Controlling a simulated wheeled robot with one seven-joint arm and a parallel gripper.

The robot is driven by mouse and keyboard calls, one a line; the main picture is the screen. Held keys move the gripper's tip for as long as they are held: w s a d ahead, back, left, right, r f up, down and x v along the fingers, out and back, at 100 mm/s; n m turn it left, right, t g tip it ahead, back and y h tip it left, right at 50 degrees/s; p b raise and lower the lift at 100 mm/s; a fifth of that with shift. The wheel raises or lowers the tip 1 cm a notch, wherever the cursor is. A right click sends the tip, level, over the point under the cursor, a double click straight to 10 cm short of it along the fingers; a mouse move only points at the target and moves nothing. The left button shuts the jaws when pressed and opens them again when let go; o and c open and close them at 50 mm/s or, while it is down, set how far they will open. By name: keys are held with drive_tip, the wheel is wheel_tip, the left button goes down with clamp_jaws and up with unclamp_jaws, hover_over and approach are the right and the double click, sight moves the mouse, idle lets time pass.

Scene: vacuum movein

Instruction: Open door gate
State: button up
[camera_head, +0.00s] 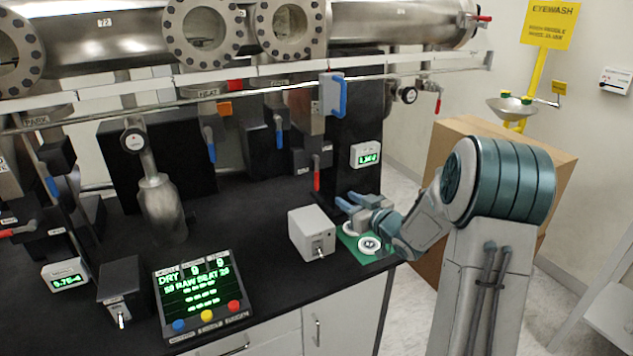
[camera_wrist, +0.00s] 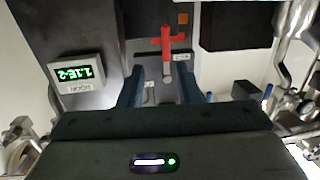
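A red lever handle (camera_head: 317,179) hangs from a small dark valve body (camera_head: 315,157) on the front of the steel piping. I take it to be the door gate's handle, but its label is not readable. In the wrist view, a red handle (camera_wrist: 169,42) with a crossbar is ahead of the fingertips, roughly centred between them and apart from them. My gripper (camera_head: 347,201) is open and empty, low over the right end of the black bench, right of and below the handle. Its two blue fingers also show in the wrist view (camera_wrist: 160,80).
A grey switch box (camera_head: 311,233) and a green plate with round pieces (camera_head: 370,246) are close below my gripper. A readout (camera_head: 366,155) is on the black column behind. A cardboard box (camera_head: 490,150) stands at right.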

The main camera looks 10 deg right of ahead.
sight(318, 182)
drive_tip(key=shift+y, duration=0.6)
drive_tip(key=p+x, duration=0.2)
drive_tip(key=x, duration=1.1)
drive_tip(key=shift+w+a+p, duration=0.2)
drive_tip(key=shift+w+p, duration=0.15)
drive_tip(key=shift+p, duration=0.05)
clamp_jaws()
